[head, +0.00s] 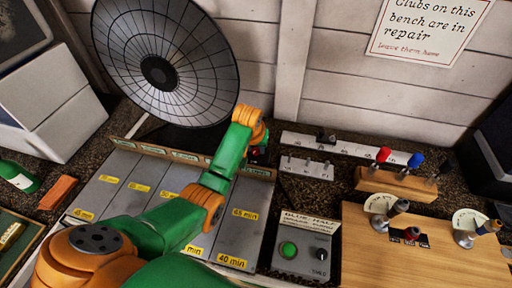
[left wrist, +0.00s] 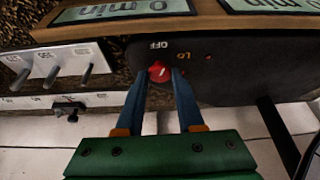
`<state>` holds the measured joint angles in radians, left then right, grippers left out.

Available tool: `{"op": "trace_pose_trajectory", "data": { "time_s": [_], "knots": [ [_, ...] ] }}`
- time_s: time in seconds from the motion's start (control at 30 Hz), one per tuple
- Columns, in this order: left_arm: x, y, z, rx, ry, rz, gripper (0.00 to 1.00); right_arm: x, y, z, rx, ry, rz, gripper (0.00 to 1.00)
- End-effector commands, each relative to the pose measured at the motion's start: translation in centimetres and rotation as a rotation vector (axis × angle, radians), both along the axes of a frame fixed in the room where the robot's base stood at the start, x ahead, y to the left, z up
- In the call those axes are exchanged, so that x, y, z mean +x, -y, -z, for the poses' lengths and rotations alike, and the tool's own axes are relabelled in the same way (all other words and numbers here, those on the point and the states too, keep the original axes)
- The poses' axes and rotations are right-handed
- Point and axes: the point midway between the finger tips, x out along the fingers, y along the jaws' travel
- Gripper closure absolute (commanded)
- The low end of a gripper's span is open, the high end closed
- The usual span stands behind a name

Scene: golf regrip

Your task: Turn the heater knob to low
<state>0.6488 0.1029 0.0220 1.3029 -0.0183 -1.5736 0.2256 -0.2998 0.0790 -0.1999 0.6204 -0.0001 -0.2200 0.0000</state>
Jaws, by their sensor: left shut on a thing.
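The heater (head: 205,65) is a large round dish with a dark grid, standing at the back left of the bench in the head view. In the left wrist view its dark panel (left wrist: 245,75) carries a red knob (left wrist: 159,73) with a pale pointer mark, below the OFF and LO labels. My left gripper (left wrist: 160,82) is shut on the knob, one blue finger on each side. The pointer's exact direction is hard to tell. In the head view my left gripper (head: 257,147) is beside the dish's lower right, mostly hidden by its wrist. My right gripper is not in view.
Grey lanes (head: 120,180) with minute labels lie under my left arm. A control box (head: 302,250) with a green button stands in front.

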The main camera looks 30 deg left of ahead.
Motion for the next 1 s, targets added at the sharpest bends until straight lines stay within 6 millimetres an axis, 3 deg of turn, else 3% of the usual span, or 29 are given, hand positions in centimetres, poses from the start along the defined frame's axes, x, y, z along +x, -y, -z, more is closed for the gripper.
{"op": "trace_pose_trajectory", "data": {
  "time_s": [0.5, 1.0],
  "knots": [
    [0.07, -0.53, -0.16, 0.002, 0.005, 0.452, 1.00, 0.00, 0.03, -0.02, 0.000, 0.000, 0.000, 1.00],
    [0.16, -0.68, -0.19, 0.001, 0.006, 0.675, 1.00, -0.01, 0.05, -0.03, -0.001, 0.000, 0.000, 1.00]
  ]
}}
